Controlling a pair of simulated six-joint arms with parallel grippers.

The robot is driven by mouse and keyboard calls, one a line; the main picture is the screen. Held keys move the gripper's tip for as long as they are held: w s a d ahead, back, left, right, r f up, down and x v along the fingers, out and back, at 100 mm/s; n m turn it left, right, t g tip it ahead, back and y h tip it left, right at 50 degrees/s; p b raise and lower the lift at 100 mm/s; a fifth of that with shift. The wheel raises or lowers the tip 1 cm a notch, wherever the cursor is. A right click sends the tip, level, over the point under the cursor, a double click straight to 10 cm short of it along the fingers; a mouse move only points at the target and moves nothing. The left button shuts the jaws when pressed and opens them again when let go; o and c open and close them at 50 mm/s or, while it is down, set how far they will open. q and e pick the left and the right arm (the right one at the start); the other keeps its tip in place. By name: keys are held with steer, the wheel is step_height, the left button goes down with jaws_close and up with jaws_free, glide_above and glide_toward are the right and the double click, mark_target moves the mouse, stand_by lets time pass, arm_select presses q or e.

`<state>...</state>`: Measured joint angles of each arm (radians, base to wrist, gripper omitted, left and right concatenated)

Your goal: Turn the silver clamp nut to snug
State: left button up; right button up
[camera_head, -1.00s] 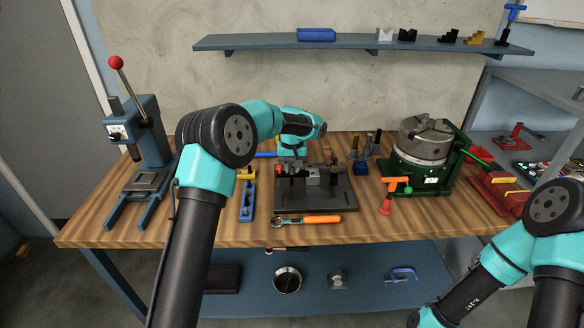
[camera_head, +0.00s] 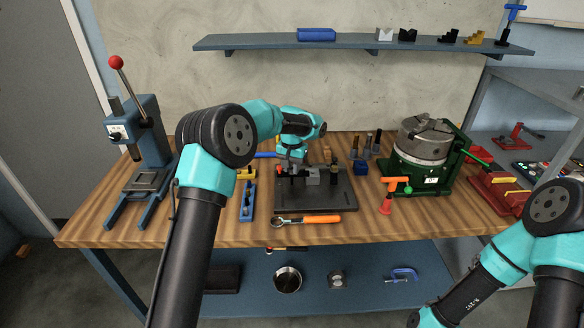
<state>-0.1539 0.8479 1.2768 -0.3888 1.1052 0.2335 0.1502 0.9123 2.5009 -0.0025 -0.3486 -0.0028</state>
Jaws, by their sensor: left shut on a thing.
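A dark fixture plate (camera_head: 315,200) lies on the wooden bench with a grey block (camera_head: 312,176) and clamp parts on it. My left gripper (camera_head: 291,168) points down over the back left of the plate, beside the grey block. It is shut on a small part at the left clamp, which I take to be the silver clamp nut. The nut is hidden by the fingers and too small to make out. A red-orange piece (camera_head: 279,169) shows just left of the fingers. My right arm is at the lower right, with its gripper out of view.
An orange-handled wrench (camera_head: 318,219) lies in front of the plate. A blue tool (camera_head: 247,200) lies to its left. A green-based chuck (camera_head: 424,147) and an orange-red tool (camera_head: 388,196) stand to the right. A blue press (camera_head: 147,135) stands at the left.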

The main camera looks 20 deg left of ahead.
arm_select(q)
steer(key=o, duration=0.6)
steer(key=shift+o, duration=0.2)
